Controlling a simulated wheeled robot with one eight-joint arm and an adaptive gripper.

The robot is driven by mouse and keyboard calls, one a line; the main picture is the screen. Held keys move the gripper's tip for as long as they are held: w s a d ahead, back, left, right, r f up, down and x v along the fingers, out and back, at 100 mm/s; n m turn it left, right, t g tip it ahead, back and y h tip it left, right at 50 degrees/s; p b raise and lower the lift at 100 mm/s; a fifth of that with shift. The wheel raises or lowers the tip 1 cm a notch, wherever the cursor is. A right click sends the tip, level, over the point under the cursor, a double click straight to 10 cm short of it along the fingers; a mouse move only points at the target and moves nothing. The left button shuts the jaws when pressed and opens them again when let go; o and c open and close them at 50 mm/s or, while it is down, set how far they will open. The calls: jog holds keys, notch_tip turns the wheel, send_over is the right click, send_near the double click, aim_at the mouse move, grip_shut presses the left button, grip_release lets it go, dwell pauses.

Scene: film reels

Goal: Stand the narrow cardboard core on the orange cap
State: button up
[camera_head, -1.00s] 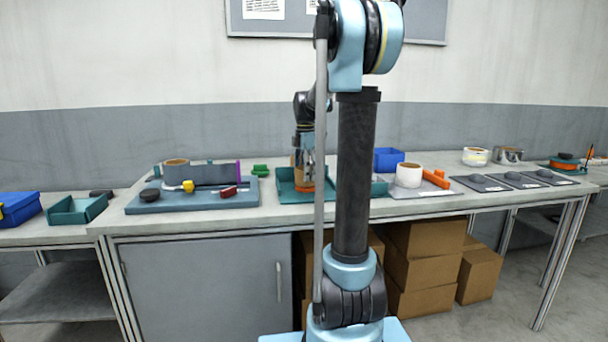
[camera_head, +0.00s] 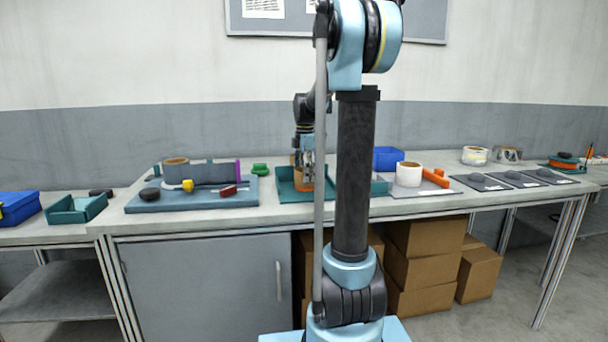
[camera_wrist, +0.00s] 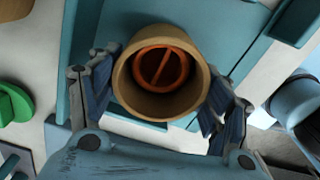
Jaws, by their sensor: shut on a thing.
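The narrow cardboard core (camera_wrist: 160,106) is a tan tube, seen end-on from above in the wrist view. My gripper (camera_wrist: 158,98) is shut on it, one finger on each side. The orange cap (camera_wrist: 160,67) shows through the bore, off toward the upper side. In the head view, my gripper (camera_head: 307,164) is over the teal tray (camera_head: 287,193), and the orange cap (camera_head: 306,186) is just below it. I cannot tell whether the core touches the cap.
Left of the tray, a blue-grey board (camera_head: 150,206) carries a tape roll, a grey block and small parts. A green piece (camera_head: 260,169) lies behind. A blue bin (camera_head: 388,158) and a white roll (camera_head: 408,175) stand to the right. My arm hides part of the tray.

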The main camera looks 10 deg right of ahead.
jog(key=shift+f, duration=0.15)
jog(key=o, duration=0.7)
jog(key=shift+r, duration=5.55)
jog(key=s+f+m, duration=0.6)
jog(key=s+f, duration=0.2)
jog(key=s, duration=0.3)
jog(key=s+f+m+t, duration=0.1)
jog(key=s+f+m, duration=0.6)
jog(key=s, duration=0.5)
jog(key=s+f+m+t, duration=0.1)
jog(key=s+f+m, duration=0.6)
jog(key=s+f, duration=0.4)
jog(key=shift+s+f, duration=0.2)
jog(key=shift+s, duration=0.15)
